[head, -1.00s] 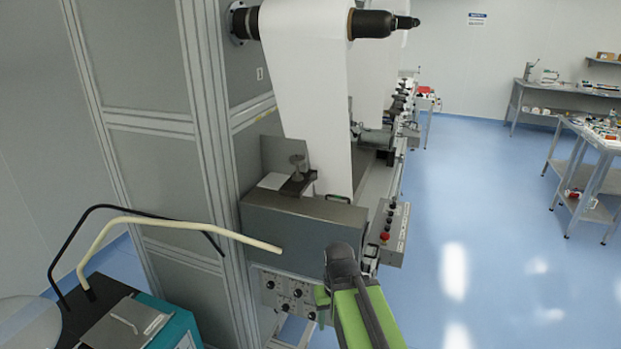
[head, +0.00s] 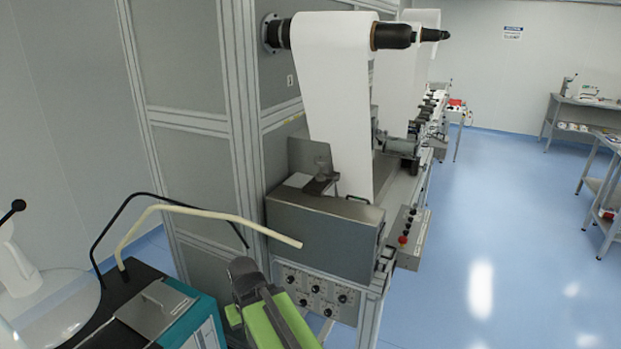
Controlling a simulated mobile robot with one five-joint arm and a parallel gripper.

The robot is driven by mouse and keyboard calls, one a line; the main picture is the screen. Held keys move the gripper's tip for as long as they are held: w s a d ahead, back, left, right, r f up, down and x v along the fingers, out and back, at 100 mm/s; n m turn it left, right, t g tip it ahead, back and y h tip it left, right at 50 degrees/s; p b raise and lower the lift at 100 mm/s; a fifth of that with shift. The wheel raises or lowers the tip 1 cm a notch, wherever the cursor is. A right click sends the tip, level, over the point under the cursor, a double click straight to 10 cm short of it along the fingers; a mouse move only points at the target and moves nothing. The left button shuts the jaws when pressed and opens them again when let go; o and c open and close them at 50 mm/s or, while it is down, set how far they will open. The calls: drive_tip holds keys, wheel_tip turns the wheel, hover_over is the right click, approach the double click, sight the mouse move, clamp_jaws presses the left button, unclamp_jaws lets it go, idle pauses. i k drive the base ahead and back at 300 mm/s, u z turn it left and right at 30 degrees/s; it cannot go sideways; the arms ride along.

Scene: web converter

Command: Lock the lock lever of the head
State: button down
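I cannot make out for sure which part is the head or its lock lever. At the left edge, a white upright body (head: 14,265) carries a short black-knobbed lever (head: 13,210) that sticks up at a slant; whether this is the lock lever I cannot tell. It stands beside a pale round disc (head: 62,300). My green and dark arm shows at the bottom middle, right of the teal cabinet and well apart from the black-knobbed lever. Its gripper fingers do not show.
A teal and black cabinet (head: 205,335) with a black hose (head: 125,205) and a cream hose (head: 215,214) stands at the lower left. The grey web machine (head: 325,240), with white web (head: 335,110) and control box (head: 408,240), fills the middle. Blue floor (head: 500,230) is clear at right.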

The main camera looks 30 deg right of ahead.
sight(336, 177)
drive_tip(key=u, duration=0.2)
drive_tip(key=k, duration=1.1)
drive_tip(key=z, duration=0.9)
drive_tip(key=i, duration=0.95)
drive_tip(key=u, duration=0.1)
